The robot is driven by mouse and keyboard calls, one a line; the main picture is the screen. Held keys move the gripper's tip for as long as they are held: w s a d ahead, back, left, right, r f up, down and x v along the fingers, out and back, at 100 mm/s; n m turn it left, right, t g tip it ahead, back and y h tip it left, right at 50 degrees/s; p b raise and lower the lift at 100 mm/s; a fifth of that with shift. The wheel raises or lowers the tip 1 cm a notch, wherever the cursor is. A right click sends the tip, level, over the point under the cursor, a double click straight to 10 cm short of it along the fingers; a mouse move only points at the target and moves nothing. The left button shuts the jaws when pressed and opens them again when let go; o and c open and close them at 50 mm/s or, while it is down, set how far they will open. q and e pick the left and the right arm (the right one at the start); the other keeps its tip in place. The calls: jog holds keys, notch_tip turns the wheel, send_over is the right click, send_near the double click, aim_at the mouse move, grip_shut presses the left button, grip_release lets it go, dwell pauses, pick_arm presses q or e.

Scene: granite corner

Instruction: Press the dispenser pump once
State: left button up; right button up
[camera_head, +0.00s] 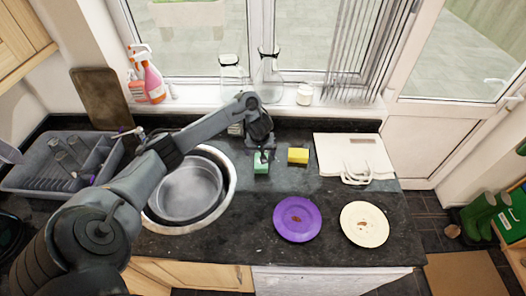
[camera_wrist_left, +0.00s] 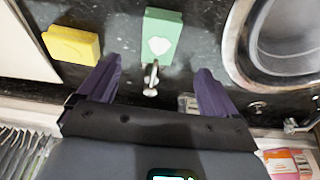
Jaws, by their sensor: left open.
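A small chrome piece with a spout-like shape, which looks like the dispenser pump (camera_wrist_left: 151,78), shows in the left wrist view between my fingers. It meets the edge of a green block (camera_wrist_left: 162,36) with a pale patch; I cannot tell whether they are joined. In the head view the green block (camera_head: 261,166) lies on the dark worktop right of the sink, and my gripper mostly hides the pump. My left gripper (camera_head: 263,152) points down over the worktop there. Its purple fingers (camera_wrist_left: 157,72) are apart, one each side of the pump, with nothing gripped. My right gripper is out of view.
A yellow sponge (camera_head: 298,156) lies close on the right. The sink with a round basin (camera_head: 187,190) is left. A purple plate (camera_head: 298,219) and a cream plate (camera_head: 364,223) stand in front. Glass vessels (camera_head: 268,76) stand on the windowsill behind.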

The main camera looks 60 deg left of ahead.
aim_at(259, 168)
pick_arm(q)
jog(key=shift+f, duration=0.15)
jog(key=shift+w+f+b, duration=0.1)
jog(key=shift+f+b, duration=0.5)
jog(key=shift+b, duration=0.1)
jog(key=b+x, duration=0.4)
jog(key=shift+a+f, duration=0.1)
jog(key=shift+f, duration=0.05)
jog(key=b+x, duration=0.1)
jog(key=x, duration=0.2)
jog(key=shift+a+f, duration=0.2)
jog(key=shift+f, duration=0.15)
jog(key=shift+w+a+f, duration=0.15)
jog(key=shift+w+f, duration=0.05)
jog(key=shift+f, duration=0.35)
jog(key=shift+c, duration=0.2)
